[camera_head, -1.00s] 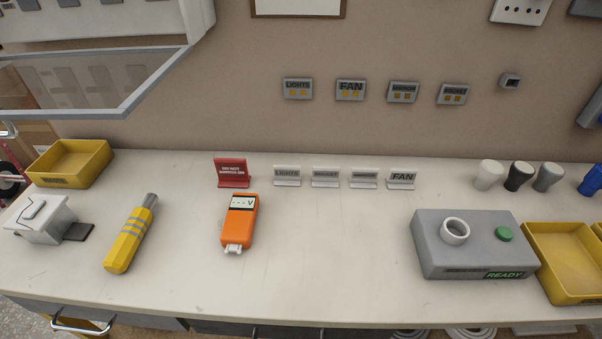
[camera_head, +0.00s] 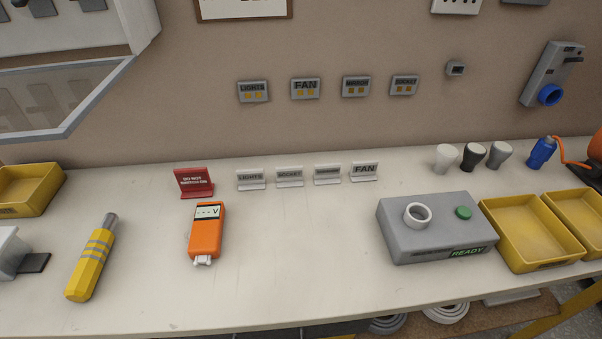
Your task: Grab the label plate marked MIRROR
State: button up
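Four small white label plates stand in a row on the bench near the wall. The third from the left seems to be the MIRROR plate (camera_head: 327,175), though its lettering is small and blurred. The SOCKET plate (camera_head: 289,178) stands to its left and the FAN plate (camera_head: 364,172) to its right. The LIGHTS plate (camera_head: 250,180) is at the left end. All stand upright with narrow gaps between them. My gripper is not in view.
A red sign (camera_head: 194,182) stands left of the plates. An orange tester (camera_head: 206,234), a yellow tool (camera_head: 92,258) and a grey READY box (camera_head: 436,232) are nearer the front. Grey labelled wall plates (camera_head: 305,88) hang above. Bench (camera_head: 300,250) is clear before the plates.

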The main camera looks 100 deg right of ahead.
aim_at(324, 174)
jog(key=k+j, duration=0.15)
jog(key=k, duration=0.3)
jog(key=k+j, duration=0.15)
jog(key=k, duration=0.35)
jog(key=k+j, duration=0.2)
jog(key=k, duration=1.2)
jog(key=l, duration=0.45)
